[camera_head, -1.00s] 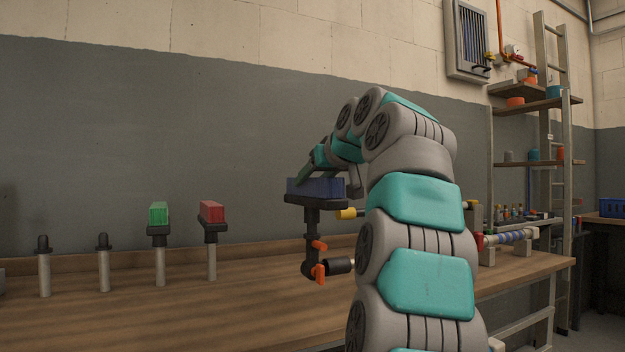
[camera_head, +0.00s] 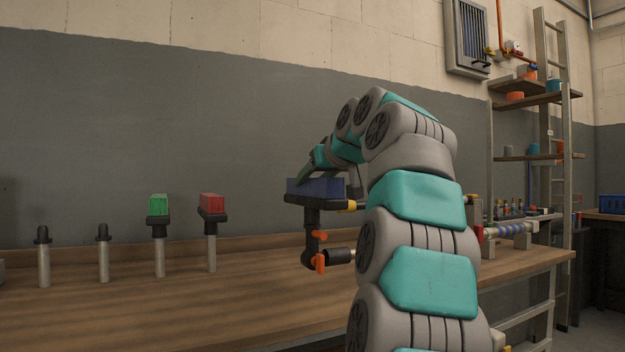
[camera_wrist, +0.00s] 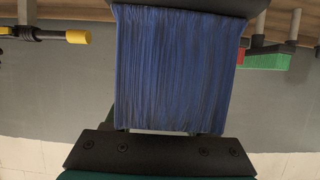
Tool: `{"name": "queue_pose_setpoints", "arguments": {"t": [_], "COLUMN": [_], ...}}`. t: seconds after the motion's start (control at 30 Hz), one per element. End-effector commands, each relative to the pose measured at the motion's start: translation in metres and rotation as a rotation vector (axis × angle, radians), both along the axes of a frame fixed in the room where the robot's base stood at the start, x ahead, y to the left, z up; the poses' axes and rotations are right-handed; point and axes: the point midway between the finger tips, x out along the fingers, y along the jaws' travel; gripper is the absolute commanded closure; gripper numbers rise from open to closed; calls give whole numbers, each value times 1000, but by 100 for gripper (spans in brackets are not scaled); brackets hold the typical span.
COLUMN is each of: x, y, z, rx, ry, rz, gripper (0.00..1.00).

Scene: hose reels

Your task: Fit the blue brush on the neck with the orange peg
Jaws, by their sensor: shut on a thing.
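The blue brush (camera_head: 315,188) is upright in my gripper (camera_head: 312,174), bristles up on a black base. Its bristles also fill the middle of the wrist view (camera_wrist: 175,70). Below it, a black neck (camera_head: 309,250) with an orange peg (camera_head: 320,235) and a lower orange lever (camera_head: 319,262) rises from a horizontal pipe. The brush's black stem is in line with the neck and appears to meet it. I cannot tell whether it is fully seated. My arm hides the pipe's right end.
A green brush (camera_head: 158,205) and a red brush (camera_head: 212,204) stand on posts to the left, beside two bare posts (camera_head: 103,260). A yellow-tipped black fitting shows in the wrist view (camera_wrist: 78,37). The bench top (camera_head: 200,310) is clear in front.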

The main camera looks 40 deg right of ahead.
Motion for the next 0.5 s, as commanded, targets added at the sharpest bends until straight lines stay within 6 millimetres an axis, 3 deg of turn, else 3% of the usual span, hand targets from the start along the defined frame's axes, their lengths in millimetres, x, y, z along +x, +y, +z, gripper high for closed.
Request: {"name": "queue_pose_setpoints", "arguments": {"t": [0.07,0.1,0.4,0.5], "x": [0,0,0,0], "y": [0,0,0,0], "z": [-2,-2,-2,-2], "rx": [0,0,0,0], "ry": [-1,-1,-1,-1], "rz": [0,0,0,0], "gripper": [100,44,10,10]}}
